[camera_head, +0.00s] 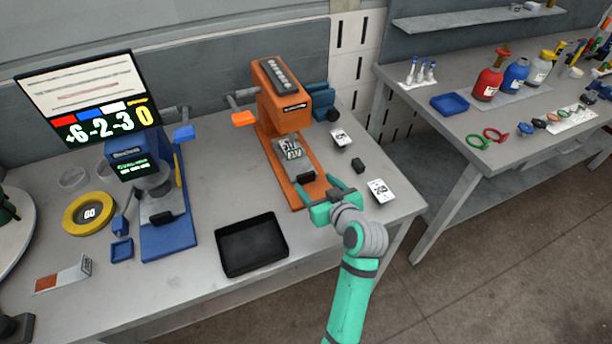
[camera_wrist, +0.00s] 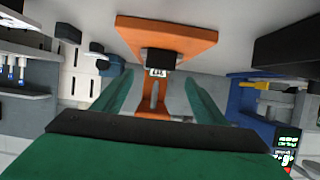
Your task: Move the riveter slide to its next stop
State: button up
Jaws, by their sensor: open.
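The orange riveter (camera_head: 281,101) stands on the grey table, with its orange base running toward the front edge. Its slide (camera_head: 289,158) is a grey carriage with printed plates, below the riveter's head. A black handle block (camera_head: 306,178) sits at the front of the slide; in the wrist view a black block (camera_wrist: 162,61) shows ahead, between the fingers in the picture. My teal gripper (camera_head: 328,194) is at the front end of the base, close to the handle. In the wrist view my gripper (camera_wrist: 159,84) is open and empty. Contact with the handle cannot be told.
A black tray (camera_head: 229,260) lies left of my gripper. A blue machine (camera_head: 165,225) stands further left, near a screen (camera_head: 86,88). Small printed cards (camera_head: 381,191) and a black block (camera_head: 358,165) lie right of the riveter. A second table (camera_head: 540,155) is at the right.

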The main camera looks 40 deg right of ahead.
aim_at(306, 176)
jog(key=shift+x, duration=3.1)
jog(key=c, duration=1.5)
jog(key=shift+a, duration=0.15)
